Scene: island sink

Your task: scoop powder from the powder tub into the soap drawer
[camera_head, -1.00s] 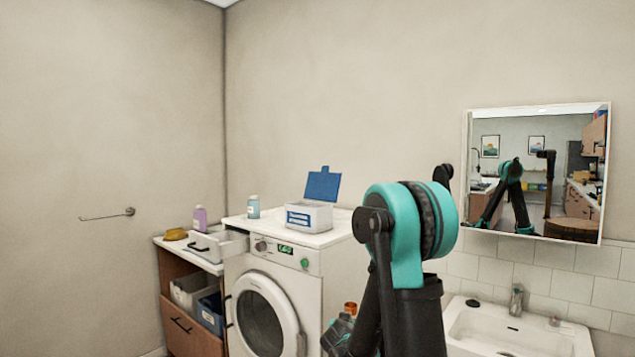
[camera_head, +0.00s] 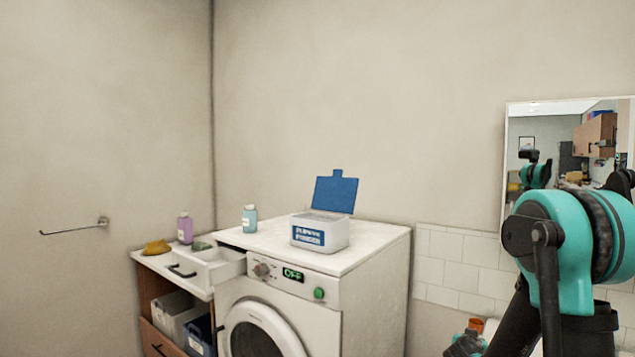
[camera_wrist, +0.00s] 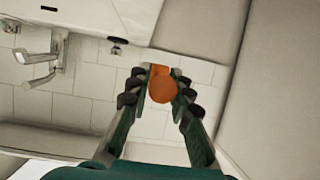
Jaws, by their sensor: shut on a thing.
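The powder tub (camera_head: 318,234) is a white box with a blue label, standing on the washing machine with its blue lid (camera_head: 335,192) raised. Its contents cannot be seen from here. The soap drawer (camera_head: 222,268) is white and pulled out at the machine's upper left front. My gripper (camera_wrist: 161,80) is shut on an orange scoop (camera_wrist: 161,90) in the wrist view; the scoop's shape is only partly visible. In the head view the orange scoop (camera_head: 476,324) shows low at the right, to the right of the machine and well apart from tub and drawer.
The washing machine (camera_head: 372,260) reads OFF, its round door shut. A blue bottle (camera_head: 250,219) stands on its top, left of the tub. A purple bottle (camera_head: 185,228) and a yellow cloth-like item (camera_head: 157,247) are on the side cabinet. The wrist view shows a tap (camera_wrist: 42,65).

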